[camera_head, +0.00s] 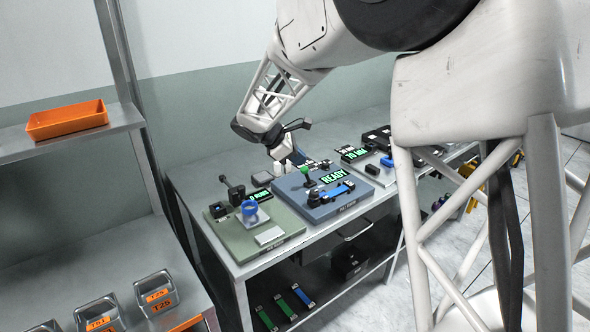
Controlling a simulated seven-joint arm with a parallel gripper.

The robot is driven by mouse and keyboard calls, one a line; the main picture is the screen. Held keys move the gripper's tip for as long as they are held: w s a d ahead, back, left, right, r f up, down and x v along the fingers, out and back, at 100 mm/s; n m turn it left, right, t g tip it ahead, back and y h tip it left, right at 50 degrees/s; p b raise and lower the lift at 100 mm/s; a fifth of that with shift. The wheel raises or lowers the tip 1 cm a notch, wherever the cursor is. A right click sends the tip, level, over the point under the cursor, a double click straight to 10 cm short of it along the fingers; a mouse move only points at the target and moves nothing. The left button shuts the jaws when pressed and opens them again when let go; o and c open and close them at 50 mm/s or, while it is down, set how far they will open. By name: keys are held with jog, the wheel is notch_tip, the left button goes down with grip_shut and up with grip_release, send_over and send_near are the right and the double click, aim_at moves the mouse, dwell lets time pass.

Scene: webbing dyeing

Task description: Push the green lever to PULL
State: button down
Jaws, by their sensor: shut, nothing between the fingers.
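The green lever (306,173) is a small dark stick with a green knob. It stands on the blue-grey board (313,213) in the middle of the table, left of a lit green sign reading READY (334,176). A label reading PULL is too small to make out. My gripper (296,158) hangs just behind and left of the lever, pointing down. Its fingers are small in view and look shut and empty. I cannot tell whether they touch the lever.
A green board (286,238) with a blue roll (250,210) lies to the left. A grey board (384,178) with dark devices lies to the right. An orange tray (66,120) sits on the left shelf. Webbing strips (283,306) lie on the table's lower shelf.

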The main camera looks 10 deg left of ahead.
jog(key=w+a+f+n+t, duration=0.1)
jog(key=w+a+f+n, duration=0.1)
jog(key=a, duration=0.4)
jog(key=w+a+f+n+t+h, duration=0.1)
jog(key=w+a+f+n, duration=0.1)
jog(key=a, duration=0.5)
notch_tip(320, 180, down, 2)
jog(key=shift+w+f+n, duration=0.25)
jog(key=shift+w+n, duration=0.05)
jog(key=shift+w, duration=0.45)
send_near(306, 176)
jog(key=shift+w+d+f, duration=0.25)
jog(key=shift+d+f, duration=0.1)
jog(key=shift+f, duration=0.25)
jog(key=shift+w+d+f, duration=0.3)
jog(key=shift+f, duration=0.35)
jog(key=shift+w+d+r, duration=0.2)
jog(key=shift+w+d, duration=0.25)
jog(key=shift+d, duration=0.25)
jog(key=shift+w+d+r, duration=0.15)
jog(key=shift+w, duration=0.05)
